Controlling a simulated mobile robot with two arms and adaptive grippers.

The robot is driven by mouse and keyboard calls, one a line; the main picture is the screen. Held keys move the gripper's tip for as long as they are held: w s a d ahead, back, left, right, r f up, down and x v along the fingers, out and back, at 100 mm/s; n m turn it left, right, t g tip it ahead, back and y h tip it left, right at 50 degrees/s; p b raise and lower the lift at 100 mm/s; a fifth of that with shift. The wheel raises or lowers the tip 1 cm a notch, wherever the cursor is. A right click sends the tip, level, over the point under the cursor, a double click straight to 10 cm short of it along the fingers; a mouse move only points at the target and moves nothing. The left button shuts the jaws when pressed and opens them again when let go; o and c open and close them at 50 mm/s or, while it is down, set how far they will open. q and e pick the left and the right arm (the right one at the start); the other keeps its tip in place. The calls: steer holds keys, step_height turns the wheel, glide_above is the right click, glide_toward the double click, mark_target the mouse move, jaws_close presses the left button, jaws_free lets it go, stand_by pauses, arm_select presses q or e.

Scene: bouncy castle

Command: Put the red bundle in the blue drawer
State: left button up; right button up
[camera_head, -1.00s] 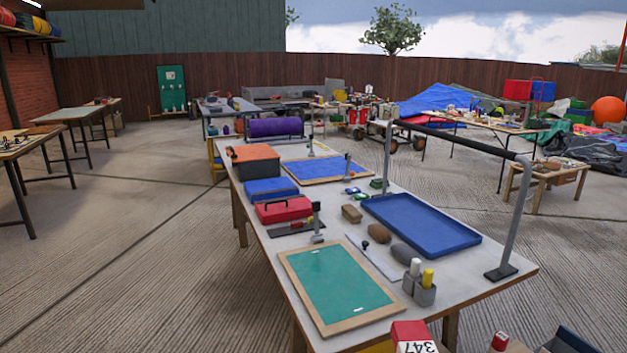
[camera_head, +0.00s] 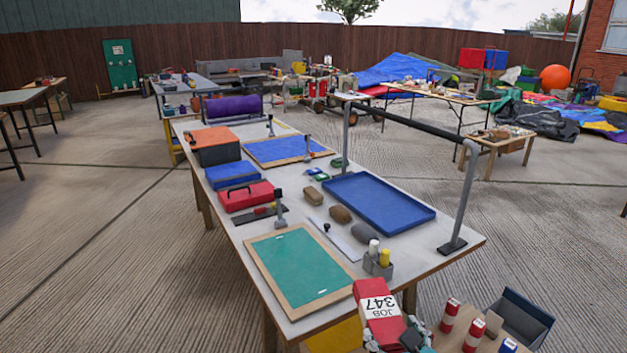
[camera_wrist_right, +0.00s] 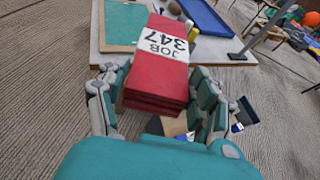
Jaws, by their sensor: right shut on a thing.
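The red bundle (camera_head: 372,291) has a white label reading JOB 347 and stands near the bottom of the head view, in front of the table's near edge. My right gripper (camera_head: 398,338) is shut on its lower part. In the right wrist view the bundle (camera_wrist_right: 158,82) sits between the teal and grey fingers of the right gripper (camera_wrist_right: 155,97). An open dark blue drawer (camera_head: 531,304) shows at the lower right of the head view, to the right of the bundle and apart from it. Its lower part is cut off. My left gripper is out of view.
A low wooden surface (camera_head: 452,338) between bundle and drawer carries red-and-white cylinders (camera_head: 449,315). The long white table (camera_head: 225,232) holds a green board (camera_head: 295,265), a blue tray (camera_head: 375,212) and a grey rail (camera_head: 468,195). Concrete floor (camera_head: 560,240) is clear at right.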

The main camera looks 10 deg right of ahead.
steer(key=shift+d, duration=0.1)
